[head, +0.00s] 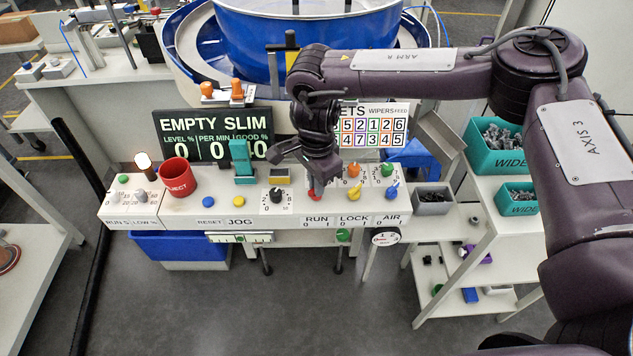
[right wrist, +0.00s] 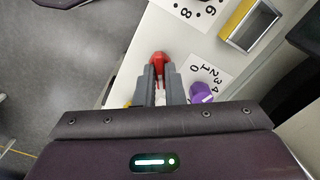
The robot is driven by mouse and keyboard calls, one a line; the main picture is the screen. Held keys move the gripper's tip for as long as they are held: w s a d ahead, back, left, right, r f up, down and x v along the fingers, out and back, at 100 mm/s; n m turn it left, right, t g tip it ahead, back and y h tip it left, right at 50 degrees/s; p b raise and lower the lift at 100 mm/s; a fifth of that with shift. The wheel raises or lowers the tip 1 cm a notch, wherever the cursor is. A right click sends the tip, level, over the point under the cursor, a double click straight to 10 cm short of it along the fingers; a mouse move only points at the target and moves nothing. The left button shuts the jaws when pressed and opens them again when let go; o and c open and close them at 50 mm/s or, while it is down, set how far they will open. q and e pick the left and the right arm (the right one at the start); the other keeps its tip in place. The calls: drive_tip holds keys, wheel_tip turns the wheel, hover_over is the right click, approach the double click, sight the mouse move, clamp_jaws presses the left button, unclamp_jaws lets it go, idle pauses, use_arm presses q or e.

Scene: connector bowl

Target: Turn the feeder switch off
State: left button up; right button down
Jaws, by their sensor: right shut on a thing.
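A red switch knob (head: 315,194) sits on the white control panel (head: 180,208), just above the RUN label with its 0 and 1 marks. My right gripper (head: 313,184) reaches down onto it from above and is shut on it. In the right wrist view the red knob (right wrist: 159,58) shows between the tips of the two grey fingers (right wrist: 159,72). The fingers hide most of the knob, so I cannot tell which mark it points to. My left gripper is not in view.
A yellow knob (head: 353,194) above LOCK and a blue knob (head: 391,192) above AIR stand close on the right. A black dial (head: 276,195) is on the left. A purple knob (right wrist: 201,92) shows near the fingers. Behind stands the blue bowl (head: 300,40).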

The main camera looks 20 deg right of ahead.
drive_tip(key=shift+r+n, duration=0.1)
drive_tip(key=shift+n, duration=1)
drive_tip(key=c, duration=1.5)
unclamp_jaws()
wheel_tip(320, 180, up, 8)
drive_tip(key=shift+f+b, duration=0.1)
drive_tip(key=shift+b, duration=0.6)
